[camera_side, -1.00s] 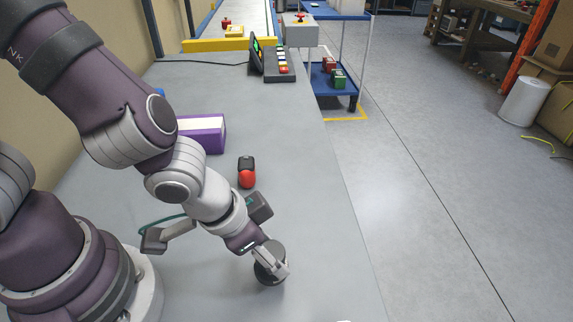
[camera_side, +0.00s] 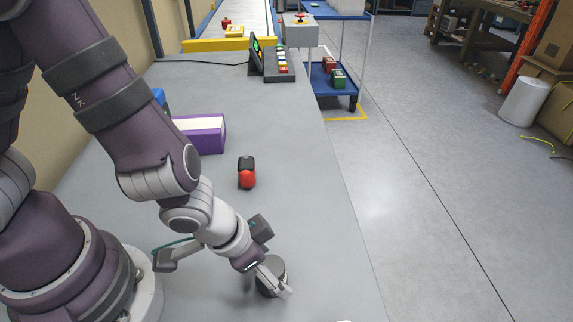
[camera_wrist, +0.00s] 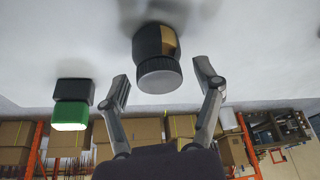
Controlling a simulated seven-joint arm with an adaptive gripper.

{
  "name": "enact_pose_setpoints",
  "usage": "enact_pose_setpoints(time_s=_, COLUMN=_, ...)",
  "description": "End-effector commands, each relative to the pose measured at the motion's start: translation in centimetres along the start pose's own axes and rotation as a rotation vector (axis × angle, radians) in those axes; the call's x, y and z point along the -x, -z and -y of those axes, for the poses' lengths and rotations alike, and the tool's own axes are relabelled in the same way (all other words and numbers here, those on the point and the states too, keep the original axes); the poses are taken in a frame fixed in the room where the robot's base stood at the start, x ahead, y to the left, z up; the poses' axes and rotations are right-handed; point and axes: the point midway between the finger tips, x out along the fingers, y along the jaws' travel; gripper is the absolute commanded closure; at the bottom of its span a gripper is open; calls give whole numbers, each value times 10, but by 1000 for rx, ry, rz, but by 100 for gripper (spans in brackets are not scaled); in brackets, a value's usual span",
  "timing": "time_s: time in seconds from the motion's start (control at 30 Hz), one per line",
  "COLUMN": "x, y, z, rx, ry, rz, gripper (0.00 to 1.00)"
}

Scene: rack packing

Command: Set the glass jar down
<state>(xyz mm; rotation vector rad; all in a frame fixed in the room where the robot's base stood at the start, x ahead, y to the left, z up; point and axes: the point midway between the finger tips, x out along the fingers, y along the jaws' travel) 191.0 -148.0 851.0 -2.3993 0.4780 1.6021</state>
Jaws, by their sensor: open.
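The jar (camera_side: 275,265) stands on the grey table near its front right, seen from above as a dark round shape partly hidden by my gripper (camera_side: 278,288). In the wrist view the jar (camera_wrist: 158,52) is dark, with a ribbed grey lid and a tan label. It touches the table surface. My gripper (camera_wrist: 162,76) is open there, with one finger on each side of the lid and a visible gap to each. The fingertips reach about as far as the lid.
A red-and-black object (camera_side: 247,173) and a purple-and-white box (camera_side: 205,134) stand farther back on the table. A green-and-black object (camera_wrist: 71,103) shows at left in the wrist view.

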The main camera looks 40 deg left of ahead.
Motion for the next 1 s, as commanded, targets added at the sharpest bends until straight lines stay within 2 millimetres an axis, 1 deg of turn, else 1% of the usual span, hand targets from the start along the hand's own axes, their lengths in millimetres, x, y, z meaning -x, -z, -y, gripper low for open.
enact_pose_setpoints(time_s=0.13, x=2, y=1, z=0, rx=0, ry=0, rz=-2, gripper=34)
enact_pose_setpoints(time_s=0.23, x=10, y=2, z=-1, rx=0, ry=-2, rz=-4, gripper=34)
enact_pose_setpoints(time_s=0.37, x=31, y=3, z=0, rx=1, ry=-2, rz=-7, gripper=34)
enact_pose_setpoints(time_s=0.7, x=94, y=3, z=0, rx=1, ry=-2, rz=-9, gripper=34)
enact_pose_setpoints(time_s=0.8, x=108, y=3, z=0, rx=2, ry=-3, rz=-8, gripper=34)
enact_pose_setpoints(time_s=0.97, x=121, y=2, z=0, rx=2, ry=0, rz=-3, gripper=34)
enact_pose_setpoints(time_s=1.0, x=123, y=3, z=3, rx=12, ry=4, rz=-5, gripper=34)
